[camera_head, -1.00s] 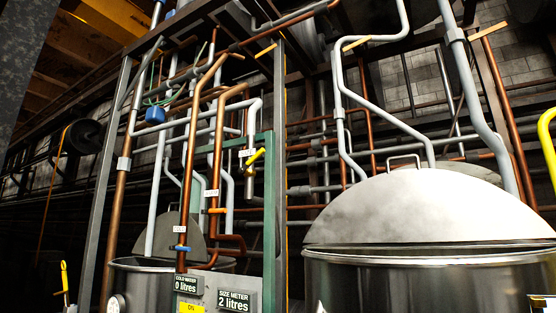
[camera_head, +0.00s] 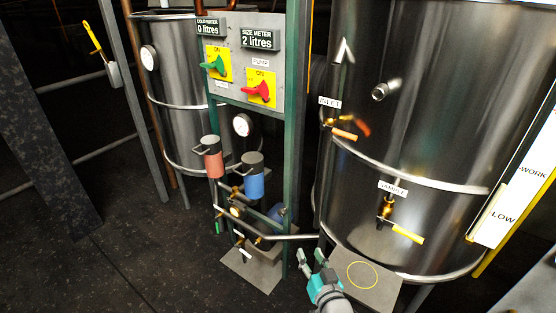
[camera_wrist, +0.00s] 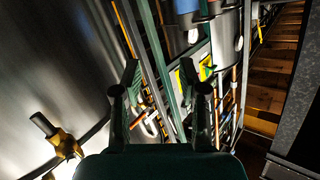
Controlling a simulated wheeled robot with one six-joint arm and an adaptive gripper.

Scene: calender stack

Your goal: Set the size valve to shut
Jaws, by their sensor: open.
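No valve labelled size can be read in either current view. A grey panel (camera_head: 237,93) carries a size meter (camera_head: 260,39) reading 2 litres and a cold meter (camera_head: 208,27) reading 0 litres. The large steel tank has an inlet valve (camera_head: 343,133) with an orange handle and a sample valve (camera_head: 405,233) with a yellow handle. My gripper (camera_head: 311,256) is low in front of the tank, below the panel. In the wrist view its two fingers (camera_wrist: 160,72) stand apart with nothing between them. The upper pipes are outside the head view.
A green switch (camera_head: 214,65) and a red switch (camera_head: 260,92) sit on the panel. A red canister (camera_head: 212,162) and a blue canister (camera_head: 253,180) stand below, inside a green frame (camera_head: 291,155). A smaller tank (camera_head: 178,97) is behind. Dark floor (camera_head: 150,250) lies open at left.

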